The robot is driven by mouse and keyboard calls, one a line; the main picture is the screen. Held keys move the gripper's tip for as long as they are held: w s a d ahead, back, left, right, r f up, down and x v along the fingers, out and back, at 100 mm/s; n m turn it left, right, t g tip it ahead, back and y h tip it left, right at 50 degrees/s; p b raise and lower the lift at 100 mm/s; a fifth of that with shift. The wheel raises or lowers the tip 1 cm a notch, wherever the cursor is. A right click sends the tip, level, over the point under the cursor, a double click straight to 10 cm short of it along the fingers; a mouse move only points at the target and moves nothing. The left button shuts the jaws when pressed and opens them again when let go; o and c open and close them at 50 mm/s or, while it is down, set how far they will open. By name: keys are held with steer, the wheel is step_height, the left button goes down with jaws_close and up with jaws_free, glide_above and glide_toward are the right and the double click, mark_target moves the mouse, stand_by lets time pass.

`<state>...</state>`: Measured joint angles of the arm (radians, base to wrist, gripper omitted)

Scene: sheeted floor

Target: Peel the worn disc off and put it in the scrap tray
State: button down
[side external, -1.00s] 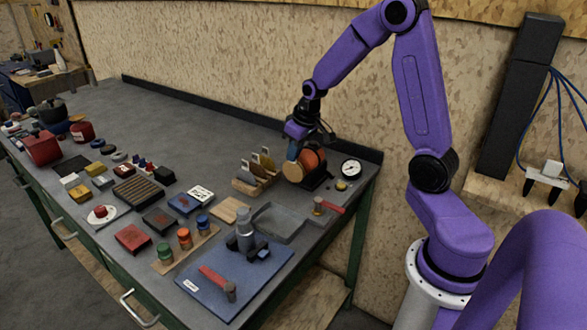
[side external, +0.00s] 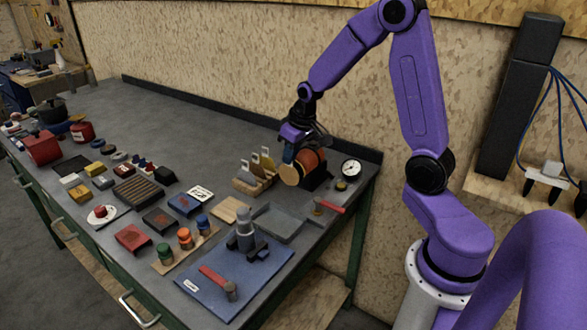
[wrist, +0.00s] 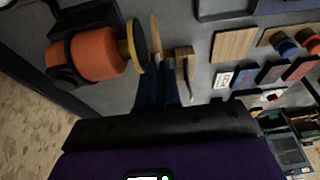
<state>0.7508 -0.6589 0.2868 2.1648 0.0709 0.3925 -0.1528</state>
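The worn disc (side external: 290,175) is a round tan sheet in front of the orange sander (side external: 309,160). In the wrist view the disc (wrist: 156,38) shows edge-on, with a narrow gap between it and the sander's yellow-rimmed plate (wrist: 137,45). My gripper (side external: 289,157) points down at the disc's upper edge. In the wrist view its dark blue fingers (wrist: 157,72) are close together with the disc's edge between them. The scrap tray appears to be the shallow grey tray (side external: 279,222), in front of the sander; it looks empty.
A wooden rack of scrapers (side external: 255,175) stands just left of the disc. A dial gauge (side external: 351,168) and a red-handled tool (side external: 328,206) lie to the right. A wooden board (side external: 230,210) and a blue mat (side external: 225,285) with a clamp-like fixture (side external: 245,240) are near the tray.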

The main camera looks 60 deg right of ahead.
steer(key=shift+a, duration=1.7)
steer(key=shift+a, duration=1.85)
steer(key=s+a, duration=0.2)
steer(key=a, duration=0.1)
steer(key=s+a, duration=0.1)
steer(key=shift+s+a+r, duration=0.2)
steer(key=shift+a+r, duration=0.2)
